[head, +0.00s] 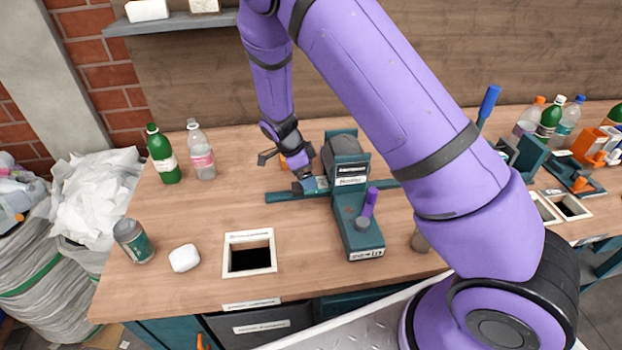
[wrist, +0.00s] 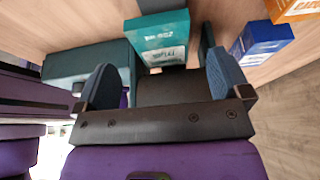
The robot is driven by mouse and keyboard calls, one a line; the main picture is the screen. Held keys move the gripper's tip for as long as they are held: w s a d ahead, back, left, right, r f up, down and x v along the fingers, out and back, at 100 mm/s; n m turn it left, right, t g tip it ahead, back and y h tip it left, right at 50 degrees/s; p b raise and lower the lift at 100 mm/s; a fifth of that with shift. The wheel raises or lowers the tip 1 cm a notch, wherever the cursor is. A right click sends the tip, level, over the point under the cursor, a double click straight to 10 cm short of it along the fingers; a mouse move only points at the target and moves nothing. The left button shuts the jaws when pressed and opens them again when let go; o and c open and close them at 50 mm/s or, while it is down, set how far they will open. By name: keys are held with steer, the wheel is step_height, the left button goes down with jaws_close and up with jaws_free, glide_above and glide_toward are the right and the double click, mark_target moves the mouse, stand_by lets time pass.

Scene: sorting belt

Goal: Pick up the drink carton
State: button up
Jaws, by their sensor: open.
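A small teal box with pale lettering (wrist: 160,36), which looks like the drink carton, is straight ahead in the wrist view. My gripper (wrist: 160,76) is open, with one blue-grey finger on each side below it. Nothing shows clasped, and I cannot tell whether the fingers reach around the box. In the head view my gripper (head: 306,184) is low over the bench, just left of the teal press. A teal patch with a pale label (head: 318,183) shows at its fingers; much of it is hidden.
A blue box (wrist: 261,40) and an orange box (wrist: 292,9) are close on the right in the wrist view. The teal press (head: 350,205) stands beside my gripper. Two bottles (head: 163,155) (head: 201,152), a can (head: 133,240) and a framed opening (head: 249,236) are leftward.

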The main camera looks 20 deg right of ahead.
steer(key=v, duration=0.6)
steer(key=shift+a+r, duration=0.2)
steer(key=shift+r, duration=0.2)
steer(key=shift+o, duration=0.5)
steer(key=shift+w+d+f, duration=0.1)
steer(key=shift+d, duration=0.05)
